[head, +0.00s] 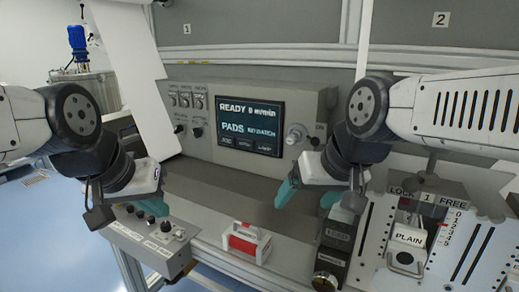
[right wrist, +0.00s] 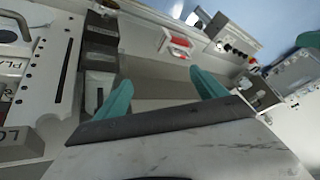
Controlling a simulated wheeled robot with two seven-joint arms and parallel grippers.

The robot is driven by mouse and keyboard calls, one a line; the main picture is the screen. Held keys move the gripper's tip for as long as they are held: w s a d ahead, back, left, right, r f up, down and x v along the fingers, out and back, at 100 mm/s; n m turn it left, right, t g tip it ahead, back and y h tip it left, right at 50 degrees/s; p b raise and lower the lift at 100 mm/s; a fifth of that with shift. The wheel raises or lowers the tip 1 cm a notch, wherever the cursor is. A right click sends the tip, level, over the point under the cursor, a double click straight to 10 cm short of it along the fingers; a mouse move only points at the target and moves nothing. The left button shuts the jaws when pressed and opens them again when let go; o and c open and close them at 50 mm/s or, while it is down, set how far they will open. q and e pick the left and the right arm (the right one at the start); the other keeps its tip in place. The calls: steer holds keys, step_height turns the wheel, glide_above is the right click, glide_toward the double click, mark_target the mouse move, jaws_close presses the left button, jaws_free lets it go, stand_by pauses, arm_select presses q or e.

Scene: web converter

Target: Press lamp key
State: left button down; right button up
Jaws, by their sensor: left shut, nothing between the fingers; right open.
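The lamp key (head: 264,149) is the rightmost of the small labelled keys along the bottom of the dark screen (head: 249,121). The screen sits in a grey control panel and reads "READY" and "PADS". My left gripper (head: 152,205) is shut and empty, low and to the left of the screen, over a small button box. My right gripper (head: 306,196) is open and empty, below and to the right of the screen. Its two teal fingers also show in the right wrist view (right wrist: 162,84). Neither gripper touches the lamp key.
A red and white box (head: 246,243) stands on the ledge below the panel. The button box (head: 155,238) is at the lower left. A plate with a "PLAIN" block (head: 408,240) and a "LOCK 1 FREE" bar are at the right. The space before the screen is clear.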

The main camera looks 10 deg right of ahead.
jaws_close()
stand_by(1.5)
